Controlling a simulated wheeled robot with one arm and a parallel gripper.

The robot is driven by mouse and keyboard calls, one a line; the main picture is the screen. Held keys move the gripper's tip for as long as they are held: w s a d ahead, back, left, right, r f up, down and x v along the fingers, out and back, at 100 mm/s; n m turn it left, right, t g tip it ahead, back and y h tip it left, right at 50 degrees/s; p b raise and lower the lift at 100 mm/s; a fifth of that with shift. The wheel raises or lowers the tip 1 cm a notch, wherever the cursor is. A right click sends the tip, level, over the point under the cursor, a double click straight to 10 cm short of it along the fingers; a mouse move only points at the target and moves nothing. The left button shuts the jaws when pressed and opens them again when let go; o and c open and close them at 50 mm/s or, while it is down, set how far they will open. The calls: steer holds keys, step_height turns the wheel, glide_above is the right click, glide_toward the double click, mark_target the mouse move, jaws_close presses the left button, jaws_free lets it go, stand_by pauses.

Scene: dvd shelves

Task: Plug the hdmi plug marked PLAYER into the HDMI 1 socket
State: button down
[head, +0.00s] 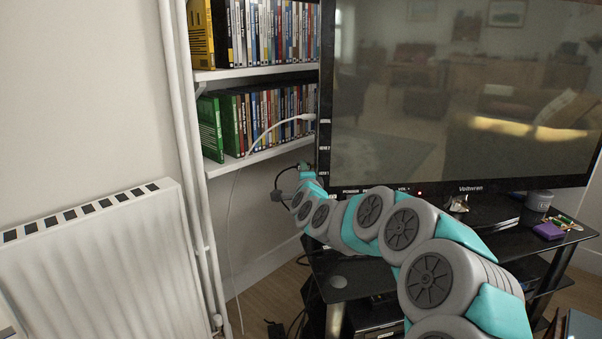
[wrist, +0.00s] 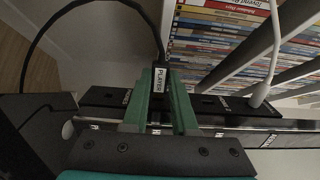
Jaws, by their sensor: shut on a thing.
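My gripper (head: 304,172) is at the left edge of the TV (head: 460,95), low down. In the wrist view its green fingers (wrist: 161,75) are shut on a black plug with a white label reading PLAYER (wrist: 158,80). A black cable runs from the plug up and to the left. A dark socket strip (wrist: 216,104) on the TV's edge passes behind the fingers, with small openings visible right of them. The fingers hide part of the strip. I cannot tell whether the plug touches a socket, and the small socket labels are unreadable.
A white plug (wrist: 261,95) with a white cable sits at the strip, right of my fingers. Shelves of DVDs (head: 270,120) stand behind, left of the TV. A white radiator (head: 100,260) is at left. The TV stand (head: 345,275) is below.

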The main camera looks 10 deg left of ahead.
steer(key=shift+w+d+b, duration=0.15)
steer(key=shift+d+b, duration=0.35)
steer(key=shift+d, duration=0.15)
steer(key=c, duration=0.6)
jaws_free()
steer(key=shift+d, duration=0.1)
steer(key=shift+s+d, duration=0.25)
steer(key=shift+s, duration=1.05)
steer(key=shift+s+d, duration=0.2)
steer(key=shift+s, duration=1.05)
steer(key=shift+s+d, duration=0.25)
steer(key=shift+s, duration=1.05)
